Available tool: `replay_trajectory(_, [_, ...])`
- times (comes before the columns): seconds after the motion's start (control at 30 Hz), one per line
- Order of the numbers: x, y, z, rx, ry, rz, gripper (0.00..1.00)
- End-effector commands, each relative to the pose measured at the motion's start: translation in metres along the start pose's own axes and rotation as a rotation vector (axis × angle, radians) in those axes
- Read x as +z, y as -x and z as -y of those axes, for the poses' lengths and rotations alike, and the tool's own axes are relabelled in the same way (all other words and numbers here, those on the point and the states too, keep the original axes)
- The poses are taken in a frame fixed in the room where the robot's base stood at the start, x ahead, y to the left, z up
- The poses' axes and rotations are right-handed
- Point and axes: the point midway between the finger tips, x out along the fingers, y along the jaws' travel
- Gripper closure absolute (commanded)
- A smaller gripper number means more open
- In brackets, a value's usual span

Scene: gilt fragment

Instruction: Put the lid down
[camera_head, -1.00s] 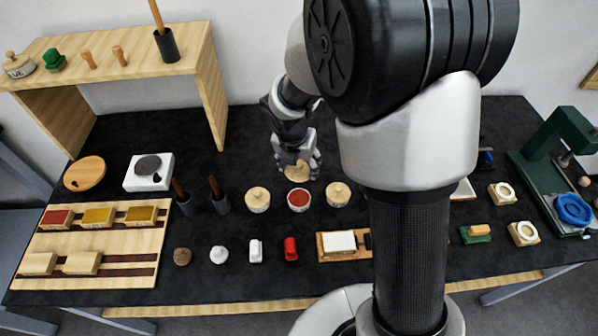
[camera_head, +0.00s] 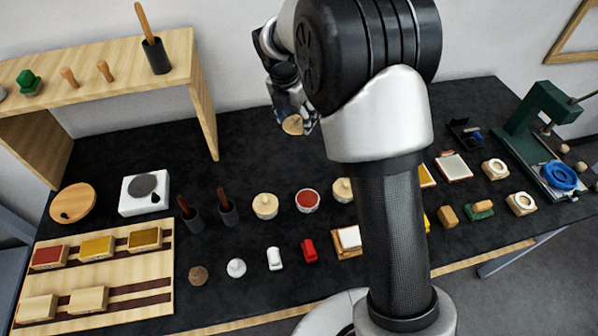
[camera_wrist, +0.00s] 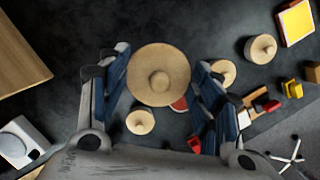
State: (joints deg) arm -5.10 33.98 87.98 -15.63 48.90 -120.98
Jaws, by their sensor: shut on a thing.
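The lid is a round pale wooden disc with a knob (camera_head: 293,125). My gripper (camera_head: 298,122) is shut on it and holds it above the back part of the dark table. In the wrist view the lid (camera_wrist: 158,72) sits between the blue-padded fingers (camera_wrist: 158,80), knob facing the camera. An open pot with red content (camera_head: 307,201) stands on the table nearer the front than the lid. In the wrist view the lid partly hides this pot (camera_wrist: 179,105). Lidded pots stand to its left (camera_head: 265,206) and right (camera_head: 343,189).
Two dark cups with sticks (camera_head: 228,213) and a white scale (camera_head: 145,192) stand to the left. A wooden shelf (camera_head: 205,110) rises at the back left. A green press (camera_head: 540,120) stands at the right. Dark table surface (camera_head: 250,160) is bare behind the pots.

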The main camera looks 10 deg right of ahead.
Motion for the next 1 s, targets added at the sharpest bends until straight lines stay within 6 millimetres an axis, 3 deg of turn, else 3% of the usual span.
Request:
replay_trajectory(0.5, [-0.033,-0.123,-0.001,-0.004,-0.004,-0.003,0.58])
replay_trajectory(0.63, [-0.038,-0.143,-0.001,-0.003,-0.003,-0.002,0.58])
replay_trajectory(0.87, [-0.042,-0.158,-0.001,-0.002,-0.004,-0.001,0.58])
replay_trajectory(1.0, [-0.049,-0.179,-0.001,-0.004,-0.003,-0.003,0.58])
